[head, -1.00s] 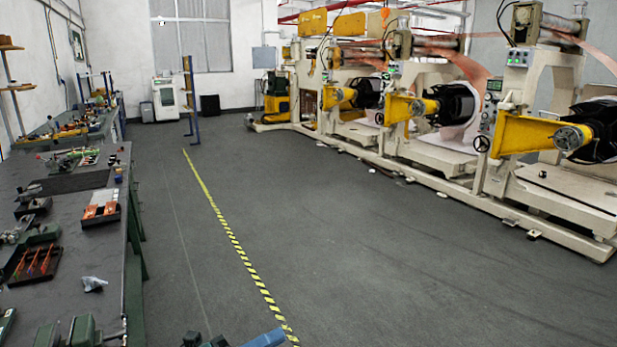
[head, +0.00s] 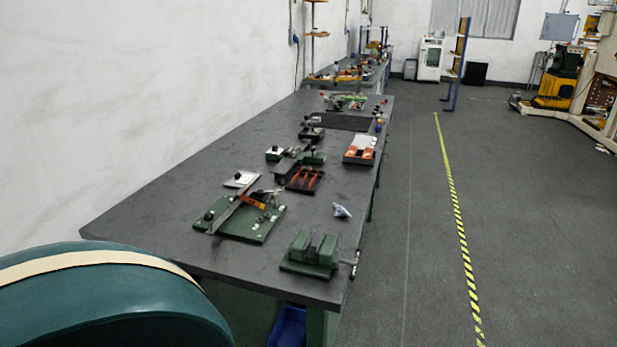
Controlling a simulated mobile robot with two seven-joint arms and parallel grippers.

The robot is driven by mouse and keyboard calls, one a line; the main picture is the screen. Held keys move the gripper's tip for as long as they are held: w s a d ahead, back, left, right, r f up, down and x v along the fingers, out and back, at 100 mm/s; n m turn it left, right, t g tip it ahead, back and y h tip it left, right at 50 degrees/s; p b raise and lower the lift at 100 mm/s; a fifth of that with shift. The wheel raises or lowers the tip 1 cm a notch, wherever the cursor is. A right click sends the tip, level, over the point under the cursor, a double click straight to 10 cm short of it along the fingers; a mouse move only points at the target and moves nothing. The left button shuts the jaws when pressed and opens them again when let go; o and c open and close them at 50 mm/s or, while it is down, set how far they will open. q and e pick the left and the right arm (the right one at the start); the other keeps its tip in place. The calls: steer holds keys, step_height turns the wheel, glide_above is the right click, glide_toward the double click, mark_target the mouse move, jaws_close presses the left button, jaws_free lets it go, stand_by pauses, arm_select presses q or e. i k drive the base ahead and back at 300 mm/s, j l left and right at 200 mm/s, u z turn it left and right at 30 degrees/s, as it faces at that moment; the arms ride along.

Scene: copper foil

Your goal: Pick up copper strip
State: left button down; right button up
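Copper-coloured pieces lie on the long dark workbench (head: 240,165); I cannot tell which one is the copper strip. Several thin orange-copper strips (head: 305,179) lie in a dark tray at the middle of the bench. Orange-copper pieces (head: 358,154) also sit in another small tray nearer the bench's right edge. A short orange piece (head: 254,200) shows on a green board fixture (head: 262,228), partly covered by the fixture's parts. Neither of my grippers is in the head view.
A green vise-like block (head: 312,252) stands on the bench's near right corner, with a crumpled pale item (head: 341,211) behind it. A large teal rounded object (head: 110,300) fills the lower left. Open floor with a yellow-black line (head: 456,210) lies right of the bench.

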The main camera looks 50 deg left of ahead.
mark_target(252, 202)
steer(key=u, duration=1.85)
